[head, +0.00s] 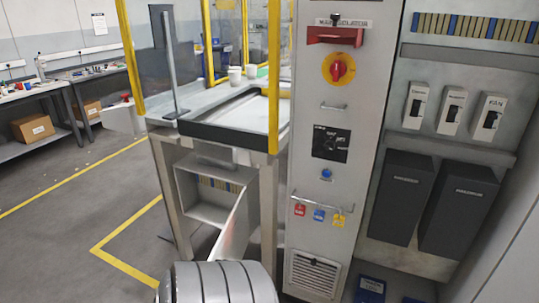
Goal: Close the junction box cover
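The junction box (206,213) is a grey open-fronted box under the machine table. A row of blue and yellow parts shows inside it. Its cover (237,228) is a light grey panel, standing open and swung out from the right side of the box toward me. The cover's lower end is partly hidden by a grey ribbed rounded part at the bottom, which looks like part of my own arm. Neither of my grippers can be made out in the head view.
A tall grey cabinet (312,190) with a red rotary switch (338,69) and hanging tags stands right of the box. Table legs (165,185) flank the box. Open floor with yellow lines (120,245) lies to the left. A workbench (62,90) stands far left.

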